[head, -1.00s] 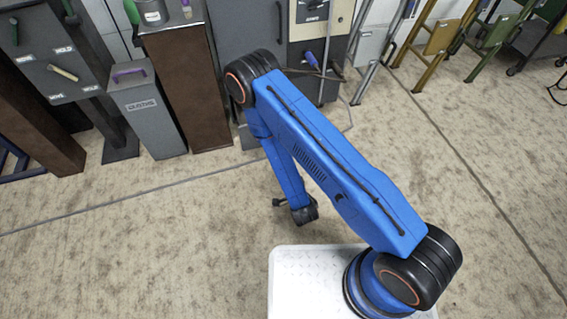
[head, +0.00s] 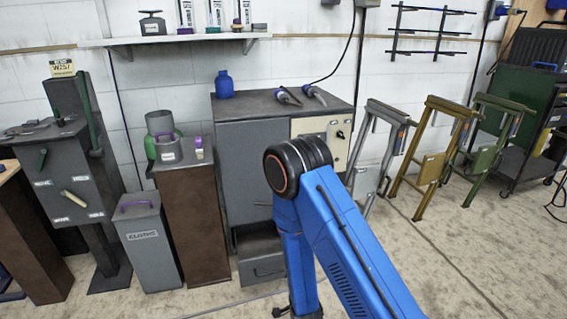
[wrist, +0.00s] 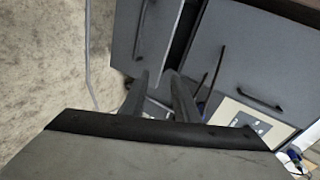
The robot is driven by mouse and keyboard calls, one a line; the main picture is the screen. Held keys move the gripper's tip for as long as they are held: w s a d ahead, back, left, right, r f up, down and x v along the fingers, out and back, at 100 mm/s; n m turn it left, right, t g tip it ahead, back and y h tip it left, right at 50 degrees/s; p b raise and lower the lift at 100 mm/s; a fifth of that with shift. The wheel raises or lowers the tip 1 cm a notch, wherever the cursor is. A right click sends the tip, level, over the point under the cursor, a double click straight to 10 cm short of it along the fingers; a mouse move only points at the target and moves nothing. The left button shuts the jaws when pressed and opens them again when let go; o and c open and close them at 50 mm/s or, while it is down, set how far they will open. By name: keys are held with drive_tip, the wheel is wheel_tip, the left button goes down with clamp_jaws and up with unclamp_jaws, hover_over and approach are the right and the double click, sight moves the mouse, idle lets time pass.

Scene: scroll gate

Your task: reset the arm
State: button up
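My blue arm (head: 345,250) rises from the bottom of the head view to a black elbow joint (head: 297,165) in front of a grey cabinet (head: 242,160). From the elbow its forearm (head: 298,260) hangs down to the bottom edge. The gripper end is out of the head view. In the wrist view my gripper (wrist: 158,75) shows two dark fingers with a gap between them, and I see nothing held. Grey cabinet fronts with dark bar handles (wrist: 260,98) lie beyond the fingers.
Left of the cabinet stand a brown pedestal (head: 193,225), a grey bin with a purple handle (head: 148,245) and a grey panel stand (head: 70,170). A low grey drawer or box (head: 262,268) is under the cabinet. Folding trestles (head: 432,160) stand right. The floor at right front is clear.

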drive_tip(key=s+d+r+n+g, duration=0.15)
drive_tip(key=d+r, duration=0.25)
drive_tip(key=r, duration=0.5)
drive_tip(key=s+d+r+n+g, duration=0.1)
drive_tip(key=d+r+n+g, duration=0.2)
drive_tip(key=r, duration=0.6)
drive_tip(key=s+d+r+n, duration=0.1)
drive_tip(key=d+r+n, duration=0.1)
drive_tip(key=d+r, duration=0.55)
drive_tip(key=s+d+r+n+g+h, duration=0.1)
drive_tip(key=s+d+r, duration=0.3)
drive_tip(key=s, duration=0.6)
drive_tip(key=s+d+r+n+g, duration=0.1)
drive_tip(key=s+d+r+n, duration=0.3)
drive_tip(key=s, duration=0.6)
drive_tip(key=s+d+r+n+g+h, duration=0.1)
drive_tip(key=s+d+r+n+g, duration=0.1)
drive_tip(key=s+d+r, duration=0.2)
drive_tip(key=s+r, duration=0.3)
drive_tip(key=s, duration=0.3)
drive_tip(key=shift+s+d+r+h, duration=0.15)
drive_tip(key=shift+s+r+h, duration=0.15)
